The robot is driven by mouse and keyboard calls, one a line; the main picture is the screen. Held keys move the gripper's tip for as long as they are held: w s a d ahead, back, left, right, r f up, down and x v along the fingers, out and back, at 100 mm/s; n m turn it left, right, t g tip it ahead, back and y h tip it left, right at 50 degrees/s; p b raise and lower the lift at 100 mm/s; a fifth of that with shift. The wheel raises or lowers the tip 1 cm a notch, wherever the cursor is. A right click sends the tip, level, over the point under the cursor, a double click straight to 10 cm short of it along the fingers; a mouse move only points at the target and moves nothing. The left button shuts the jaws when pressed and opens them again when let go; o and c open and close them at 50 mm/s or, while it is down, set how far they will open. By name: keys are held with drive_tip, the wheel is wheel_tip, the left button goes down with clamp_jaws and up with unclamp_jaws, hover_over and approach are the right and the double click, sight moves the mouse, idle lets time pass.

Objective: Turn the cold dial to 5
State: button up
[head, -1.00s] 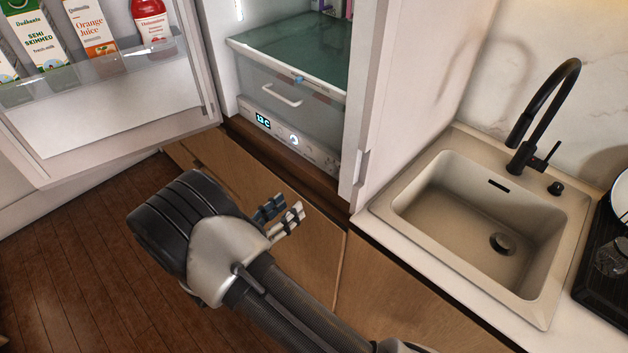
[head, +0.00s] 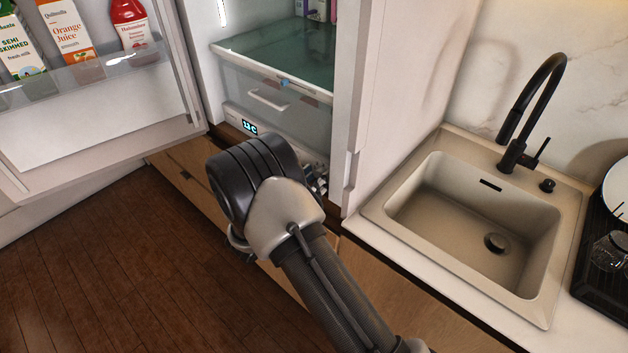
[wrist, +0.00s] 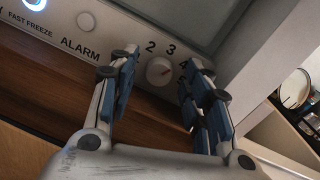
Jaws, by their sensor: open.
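My gripper (wrist: 160,88) is open, with one blue-padded finger on each side of the dial. I cannot tell whether either finger touches it. In the head view my gripper (head: 317,180) is mostly hidden behind my own wrist, in front of the panel (head: 287,138), and the dial is hidden there.
The open fridge door (head: 95,110) holds cartons and a bottle at the left. A clear drawer (head: 270,98) is above the panel. An ALARM button (wrist: 86,21) is left of the dial. The sink (head: 475,215) and counter are at the right.

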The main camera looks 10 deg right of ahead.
clamp_jaws()
idle(0.6)
drive_tip(key=shift+f+m+b, duration=0.1)
drive_tip(key=shift+m+b, duration=0.85)
drive_tip(key=shift+m, duration=0.25)
drive_tip(key=shift+m+b, duration=1)
drive_tip(key=shift+m, duration=0.7)
unclamp_jaws()
